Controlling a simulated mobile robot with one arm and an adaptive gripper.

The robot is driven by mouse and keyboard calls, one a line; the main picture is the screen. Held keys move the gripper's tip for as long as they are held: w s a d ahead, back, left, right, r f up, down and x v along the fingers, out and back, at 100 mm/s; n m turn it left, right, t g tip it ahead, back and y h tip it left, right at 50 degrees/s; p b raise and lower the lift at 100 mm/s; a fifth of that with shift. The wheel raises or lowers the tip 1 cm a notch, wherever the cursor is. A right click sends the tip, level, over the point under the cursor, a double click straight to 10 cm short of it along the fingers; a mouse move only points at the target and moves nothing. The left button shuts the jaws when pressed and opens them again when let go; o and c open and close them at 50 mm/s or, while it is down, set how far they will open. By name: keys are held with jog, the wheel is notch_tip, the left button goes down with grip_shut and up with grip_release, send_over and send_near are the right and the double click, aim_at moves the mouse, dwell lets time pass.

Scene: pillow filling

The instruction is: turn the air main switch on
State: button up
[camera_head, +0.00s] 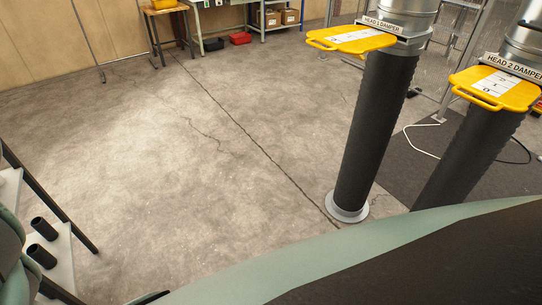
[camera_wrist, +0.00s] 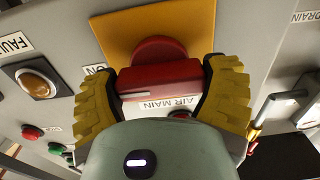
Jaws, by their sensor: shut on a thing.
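The air main switch (camera_wrist: 158,80) is a red rotary handle on a yellow plate (camera_wrist: 118,30), seen in the wrist view. Its "AIR MAIN" label (camera_wrist: 168,104) shows just below the handle, and part of an "ON" label (camera_wrist: 95,69) shows to the left. My gripper (camera_wrist: 163,80) has its yellow ribbed fingers on both sides of the red handle and is shut on it. The handle's bar lies roughly level across the picture. The head view shows neither the switch nor my gripper.
The grey panel also bears a fault lamp (camera_wrist: 36,82), a green button (camera_wrist: 56,147) and a red button (camera_wrist: 32,132). In the head view, yellow damper handles (camera_head: 350,39) top the dark ducts (camera_head: 375,130). The concrete floor (camera_head: 150,130) is largely clear.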

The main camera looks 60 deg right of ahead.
jog(key=shift+f, duration=0.1)
jog(key=o, duration=1)
jog(key=shift+d, duration=0.1)
jog(key=v, duration=1.2)
